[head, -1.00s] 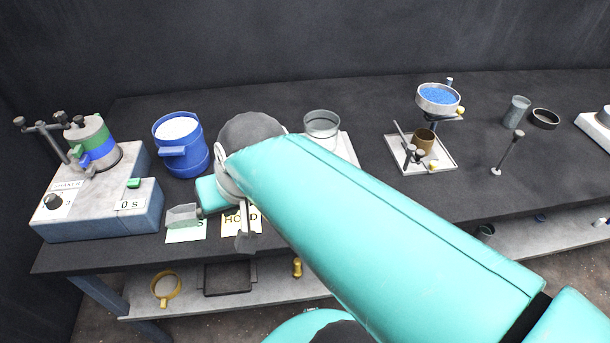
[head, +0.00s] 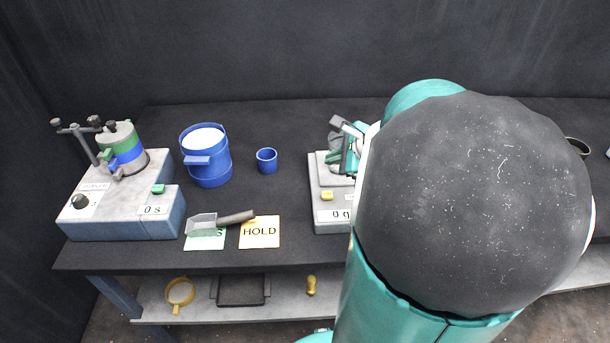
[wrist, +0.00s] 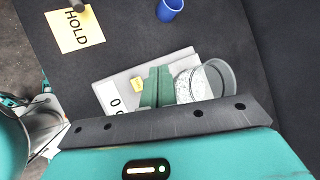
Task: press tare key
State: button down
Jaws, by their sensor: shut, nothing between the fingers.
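The balance (head: 329,219) stands on the bench with a display reading 0 g (head: 341,215). Its small yellow key (head: 327,195), which looks like the tare key, sits just behind the display. In the wrist view the balance (wrist: 109,80) shows its yellow key (wrist: 136,84) uncovered, left of my fingers. My gripper (wrist: 157,72) is shut and empty, with its two green fingers side by side over the balance. In the head view my gripper (head: 344,152) is over the back of the balance. I cannot tell its height.
Left of the balance are a blue cup (head: 267,161), a blue bucket (head: 207,164) of white material, a scoop (head: 203,224) and a HOLD card (head: 260,232). A shaker-like machine (head: 120,214) stands at far left. My arm hides the bench's right side.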

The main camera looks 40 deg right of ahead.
aim_at(331, 196)
jog(key=shift+f, duration=4.4)
jog(key=shift+f, duration=0.4)
jog(key=shift+f, duration=0.45)
jog(key=shift+r, duration=0.9)
